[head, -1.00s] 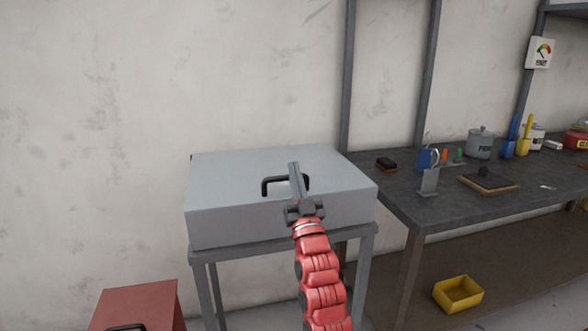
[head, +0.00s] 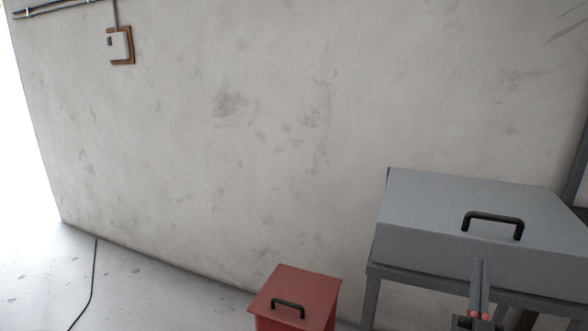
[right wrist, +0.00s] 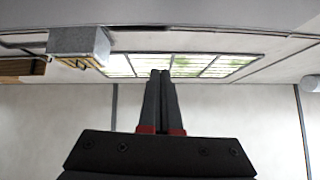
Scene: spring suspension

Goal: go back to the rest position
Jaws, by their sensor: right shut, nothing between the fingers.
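My right gripper (head: 479,286) shows at the bottom right of the head view, in front of the grey box on its stand. Its fingers point up and lie together with nothing between them. In the right wrist view the shut fingers (right wrist: 160,100) point towards a ceiling window. My left gripper is in neither view.
A grey lidded box (head: 440,207) with a black handle stands on a metal stand (head: 370,298) at the right. A red box (head: 315,292) with a black handle is lower, left of it. A cable (head: 93,275) lies on the left floor. The floor (head: 150,295) there is mostly clear.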

